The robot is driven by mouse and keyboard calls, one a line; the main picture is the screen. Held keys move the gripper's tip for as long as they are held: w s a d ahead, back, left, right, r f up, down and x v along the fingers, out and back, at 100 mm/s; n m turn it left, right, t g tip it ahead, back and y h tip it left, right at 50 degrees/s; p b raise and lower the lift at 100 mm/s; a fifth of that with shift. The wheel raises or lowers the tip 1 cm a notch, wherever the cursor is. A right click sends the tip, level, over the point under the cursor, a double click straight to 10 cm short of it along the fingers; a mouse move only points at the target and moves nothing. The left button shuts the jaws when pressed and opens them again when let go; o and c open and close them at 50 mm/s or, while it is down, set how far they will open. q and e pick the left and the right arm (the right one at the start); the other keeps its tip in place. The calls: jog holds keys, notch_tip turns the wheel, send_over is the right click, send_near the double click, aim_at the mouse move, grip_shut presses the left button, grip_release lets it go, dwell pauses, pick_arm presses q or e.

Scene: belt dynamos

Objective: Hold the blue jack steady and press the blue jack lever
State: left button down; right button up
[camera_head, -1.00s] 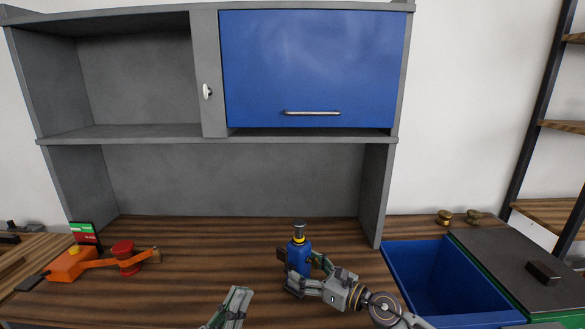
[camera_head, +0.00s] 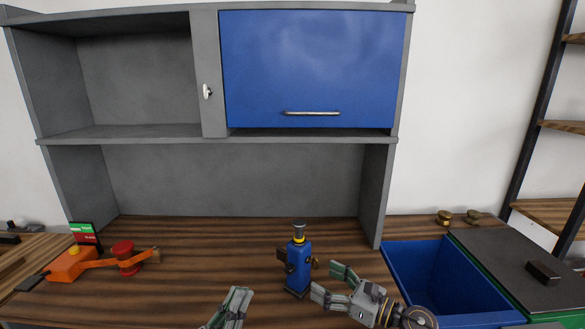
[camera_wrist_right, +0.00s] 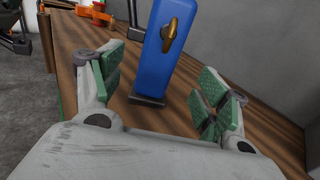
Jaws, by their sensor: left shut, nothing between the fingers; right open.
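The blue jack (camera_head: 298,268) stands upright on the wooden worktop, with a yellow ring and a grey screw top. A small brass-coloured knob or lever sits on its side, seen clearly in the right wrist view (camera_wrist_right: 173,33). My right gripper (camera_head: 328,282) is open, to the right of the jack and apart from it. In the right wrist view the blue jack (camera_wrist_right: 170,55) stands ahead, between the directions of the two open fingers (camera_wrist_right: 158,90). My left gripper (camera_head: 240,296) is shut and empty, low and left of the jack.
An orange tool with a red knob (camera_head: 122,250) lies on the worktop at left. A blue bin (camera_head: 440,275) is at right, beside a dark lid with a brown block (camera_head: 543,272). A grey cabinet with a blue door (camera_head: 315,70) stands behind. The worktop between is clear.

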jog(key=shift+v, duration=1.3)
